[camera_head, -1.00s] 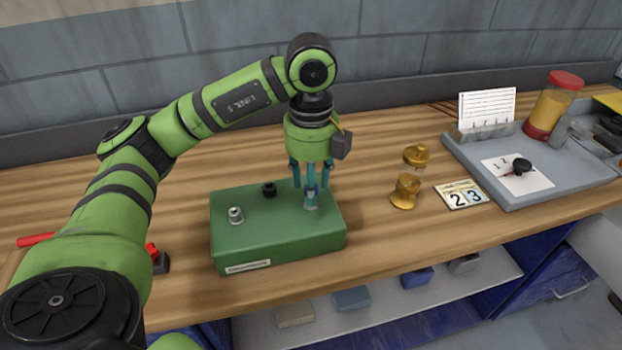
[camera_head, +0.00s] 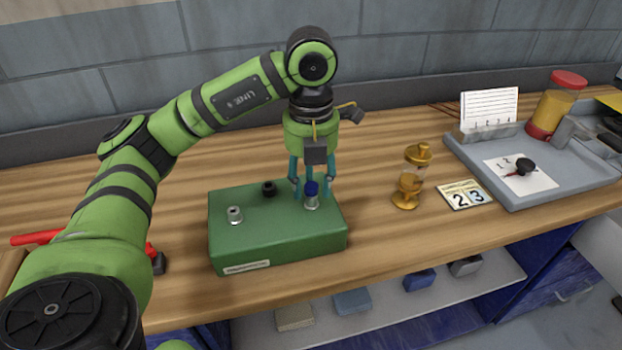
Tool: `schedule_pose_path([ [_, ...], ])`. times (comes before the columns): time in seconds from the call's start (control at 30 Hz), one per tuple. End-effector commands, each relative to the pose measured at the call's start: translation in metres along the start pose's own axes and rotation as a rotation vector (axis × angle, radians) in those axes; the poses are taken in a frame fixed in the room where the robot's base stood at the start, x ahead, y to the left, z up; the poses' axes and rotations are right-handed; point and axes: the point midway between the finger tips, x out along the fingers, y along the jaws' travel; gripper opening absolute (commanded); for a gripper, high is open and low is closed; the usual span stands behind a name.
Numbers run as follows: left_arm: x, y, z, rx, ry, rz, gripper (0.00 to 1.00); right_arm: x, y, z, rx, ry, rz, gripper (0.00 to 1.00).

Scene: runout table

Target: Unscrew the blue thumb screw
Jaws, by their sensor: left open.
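The blue thumb screw (camera_head: 312,188) stands upright on a silver collar (camera_head: 311,203) on top of the green block (camera_head: 278,244), near its right end. My left gripper (camera_head: 312,192) points straight down over it. Its teal fingers are spread apart, one on each side of the blue head, and it is open. I cannot tell whether a finger touches the screw. A silver fitting (camera_head: 235,215) and a black knob (camera_head: 269,188) sit on the same block. My right gripper is not in view.
A brass-coloured oiler (camera_head: 411,178) and a number card (camera_head: 466,194) stand right of the block. A grey tray (camera_head: 545,190) lies farther right, with a red-lidded jar (camera_head: 556,105) at its back. A red-handled tool (camera_head: 35,238) lies left. Bare wood lies between block and oiler.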

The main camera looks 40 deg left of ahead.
Motion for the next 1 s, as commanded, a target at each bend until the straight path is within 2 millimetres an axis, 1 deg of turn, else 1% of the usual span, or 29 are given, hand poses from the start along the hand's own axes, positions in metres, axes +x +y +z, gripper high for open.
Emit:
schedule_pose_path([
  [0.1,0.0004,0.0003,0.0003,0.177,-0.001,0.0,0.43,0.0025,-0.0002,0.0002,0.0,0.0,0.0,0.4],
  [0.2,0.0001,0.0003,0.0003,0.295,-0.002,0.0,0.43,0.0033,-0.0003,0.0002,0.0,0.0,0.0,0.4],
  [0.37,-0.0002,0.0003,0.0003,0.38,-0.001,0.0,0.43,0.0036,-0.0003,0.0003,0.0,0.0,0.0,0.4],
  [0.47,0.0002,0.0003,0.0003,0.465,-0.001,0.0,0.43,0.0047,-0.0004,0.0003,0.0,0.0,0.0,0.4],
  [0.7,0.0005,0.0003,0.0003,0.827,0.0,0.0,0.43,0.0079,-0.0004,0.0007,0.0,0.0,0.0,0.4],
  [0.8,0.0002,0.0003,0.0004,0.946,0.0,0.0,0.43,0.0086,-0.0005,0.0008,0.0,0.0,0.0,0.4],
  [1.0,0.0,0.0003,0.0004,1.054,0.0,0.0,0.43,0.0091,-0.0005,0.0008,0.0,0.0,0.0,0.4],
])
